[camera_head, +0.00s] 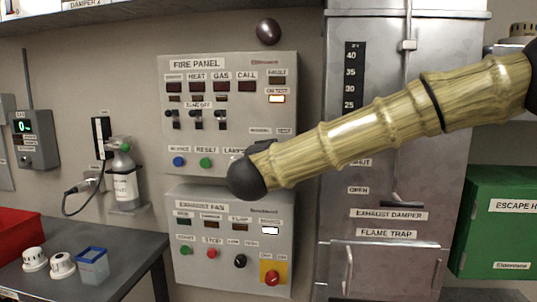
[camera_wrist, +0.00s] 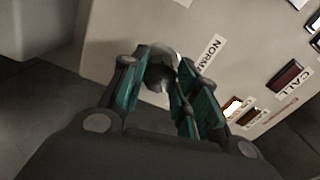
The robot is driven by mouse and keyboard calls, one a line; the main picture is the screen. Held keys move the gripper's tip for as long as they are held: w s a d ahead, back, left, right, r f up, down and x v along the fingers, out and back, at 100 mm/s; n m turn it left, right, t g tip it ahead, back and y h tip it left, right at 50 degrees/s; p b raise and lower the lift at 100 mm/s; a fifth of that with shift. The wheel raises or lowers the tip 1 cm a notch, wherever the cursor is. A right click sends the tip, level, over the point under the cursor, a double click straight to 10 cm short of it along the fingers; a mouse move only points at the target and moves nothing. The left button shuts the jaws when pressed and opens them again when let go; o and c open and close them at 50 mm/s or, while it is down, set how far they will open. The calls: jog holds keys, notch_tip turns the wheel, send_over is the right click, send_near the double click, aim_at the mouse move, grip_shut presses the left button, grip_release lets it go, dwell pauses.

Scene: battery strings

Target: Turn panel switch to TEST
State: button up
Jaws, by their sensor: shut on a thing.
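The fire panel (camera_head: 231,110) hangs on the wall, with the labels NORMAL and TEST at its lower right. In the wrist view, the panel switch (camera_wrist: 161,73) is a dark round knob beside the NORMAL label (camera_wrist: 212,50). My gripper (camera_wrist: 160,62) is shut on the knob, with one teal-sided finger on each side. Which way the knob points is hard to tell. In the head view, the knob and my gripper's fingers are hidden behind my arm. The ON TEST lamp (camera_head: 277,98) is lit white; it also glows in the wrist view (camera_wrist: 233,107).
The exhaust fan panel (camera_head: 222,258) sits just below, with buttons and a red stop knob. A metal cabinet (camera_head: 440,185) stands to the right, behind my arm. A gas cylinder (camera_head: 123,175) and a grey table (camera_head: 120,262) are to the left.

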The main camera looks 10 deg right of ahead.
jog(key=shift+f, duration=0.15)
jog(key=o, duration=1)
jog(key=shift+f, duration=0.1)
jog(key=v, duration=1.2)
